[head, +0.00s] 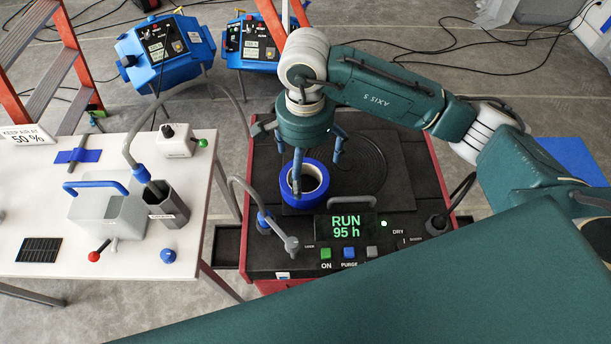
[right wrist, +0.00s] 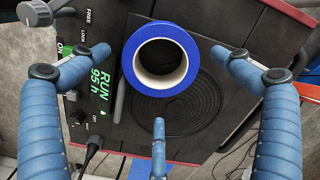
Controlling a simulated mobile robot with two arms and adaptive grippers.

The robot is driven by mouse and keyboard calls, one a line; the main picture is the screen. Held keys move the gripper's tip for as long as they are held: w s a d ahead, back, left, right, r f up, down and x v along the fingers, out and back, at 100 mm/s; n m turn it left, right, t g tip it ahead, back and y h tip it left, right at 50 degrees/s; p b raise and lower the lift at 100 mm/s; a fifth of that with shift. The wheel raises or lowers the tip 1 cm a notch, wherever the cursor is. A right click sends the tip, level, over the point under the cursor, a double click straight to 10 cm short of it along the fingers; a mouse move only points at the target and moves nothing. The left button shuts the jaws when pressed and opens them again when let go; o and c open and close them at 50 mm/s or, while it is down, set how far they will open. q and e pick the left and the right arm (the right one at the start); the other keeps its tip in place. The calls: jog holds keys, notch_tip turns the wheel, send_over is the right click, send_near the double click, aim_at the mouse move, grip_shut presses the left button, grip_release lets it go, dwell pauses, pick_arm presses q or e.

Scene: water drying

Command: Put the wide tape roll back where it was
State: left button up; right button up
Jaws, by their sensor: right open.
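The wide tape roll (head: 292,187) is a blue ring with a white core. It sits on the black top of the red-sided unit (head: 390,175), at the left part of its round ridged area. It also shows in the right wrist view (right wrist: 160,58), lying flat with its hole facing up. My right gripper (head: 312,165) is above the roll with its fingers spread. In the right wrist view the blue fingers of my right gripper (right wrist: 155,85) stand apart with nothing between them touching the roll. My left gripper is not in view.
The unit's panel shows a green display (head: 346,226) with buttons and a hose fitting (head: 290,243) at its front left. A white table (head: 50,200) at left holds a clear box (head: 108,215) and a dark hexagonal cup (head: 168,207). Blue machines (head: 165,50) and orange ladder legs stand behind.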

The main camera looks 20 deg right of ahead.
notch_tip(320, 180, up, 7)
jog(key=b, duration=0.1)
jog(key=shift+b, duration=0.35)
jog(key=shift+r, duration=0.15)
